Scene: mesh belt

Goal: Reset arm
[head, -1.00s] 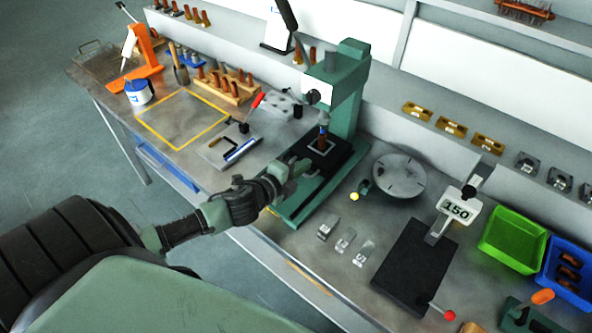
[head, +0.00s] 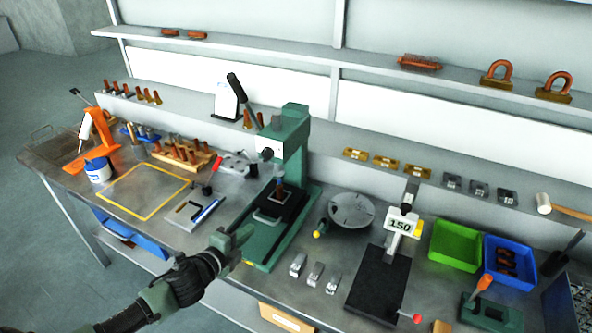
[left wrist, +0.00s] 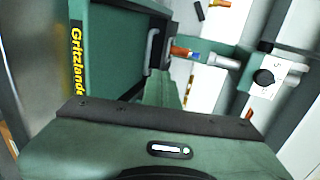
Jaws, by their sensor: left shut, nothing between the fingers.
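My left gripper (head: 241,236) is shut and empty. It is in front of the green press (head: 294,150), close to the bench's front edge. In the left wrist view the gripper's green body fills the bottom, with the press base (left wrist: 115,50) and its yellow lettering behind it. A copper-coloured piece (head: 280,188) stands upright under the press ram, on a dark plate; it also shows in the left wrist view (left wrist: 183,51). My right gripper is in neither view.
Left on the bench (head: 150,217) are a yellow-outlined square, an orange stand (head: 101,135) and a wooden rack (head: 183,152). Right are a round plate (head: 351,209), a black gauge base marked 150 (head: 375,285), a green bin (head: 455,245) and a blue bin (head: 509,262).

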